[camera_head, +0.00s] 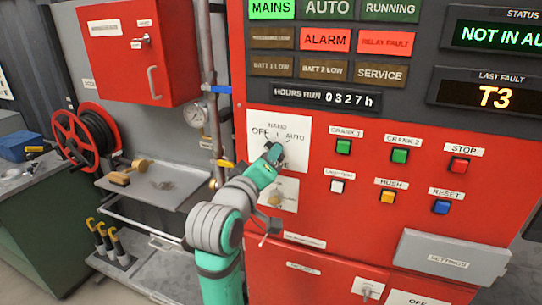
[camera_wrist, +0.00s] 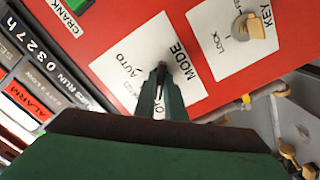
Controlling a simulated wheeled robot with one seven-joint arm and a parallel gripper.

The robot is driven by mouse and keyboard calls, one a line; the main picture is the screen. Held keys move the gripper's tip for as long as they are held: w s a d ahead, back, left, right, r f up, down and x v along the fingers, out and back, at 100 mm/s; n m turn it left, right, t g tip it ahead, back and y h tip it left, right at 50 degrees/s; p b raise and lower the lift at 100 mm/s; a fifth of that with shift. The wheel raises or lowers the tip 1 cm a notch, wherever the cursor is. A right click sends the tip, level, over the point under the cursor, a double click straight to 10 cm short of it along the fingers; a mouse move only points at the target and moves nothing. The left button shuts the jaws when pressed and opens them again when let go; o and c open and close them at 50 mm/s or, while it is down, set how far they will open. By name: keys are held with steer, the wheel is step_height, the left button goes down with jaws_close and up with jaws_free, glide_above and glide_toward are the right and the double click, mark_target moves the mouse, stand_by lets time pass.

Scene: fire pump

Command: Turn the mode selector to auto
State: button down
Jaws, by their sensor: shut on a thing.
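The mode selector's white plate (camera_head: 262,124), marked HAND, OFF and AUTO, is on the red panel. In the wrist view the plate (camera_wrist: 120,72) shows AUTO and MODE. My gripper (camera_head: 274,156) reaches the plate from below, its fingers (camera_wrist: 161,72) shut on the dark selector knob. The fingers hide most of the knob, so its pointing direction cannot be told. The AUTO lamp (camera_head: 328,8) is dark, and the status display (camera_head: 500,34) reads "NOT IN AU", cut off by the picture edge.
A key switch plate (camera_head: 290,193) sits just below the selector, with a key (camera_wrist: 258,27) in it. Several push buttons, including green CRANK 2 (camera_head: 400,156) and red STOP (camera_head: 459,165), lie to the right. A grey settings cover (camera_head: 452,257) juts out lower right.

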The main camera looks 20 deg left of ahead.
steer(key=shift+f+m, duration=0.1)
steer(key=shift+m, duration=0.2)
steer(key=shift+a+f+m, duration=0.1)
steer(key=shift+f+m, duration=0.05)
steer(key=shift+m, duration=9.35)
steer(key=shift+w, duration=0.15)
steer(key=c, duration=1.9)
jaws_free()
steer(key=shift+o, duration=0.4)
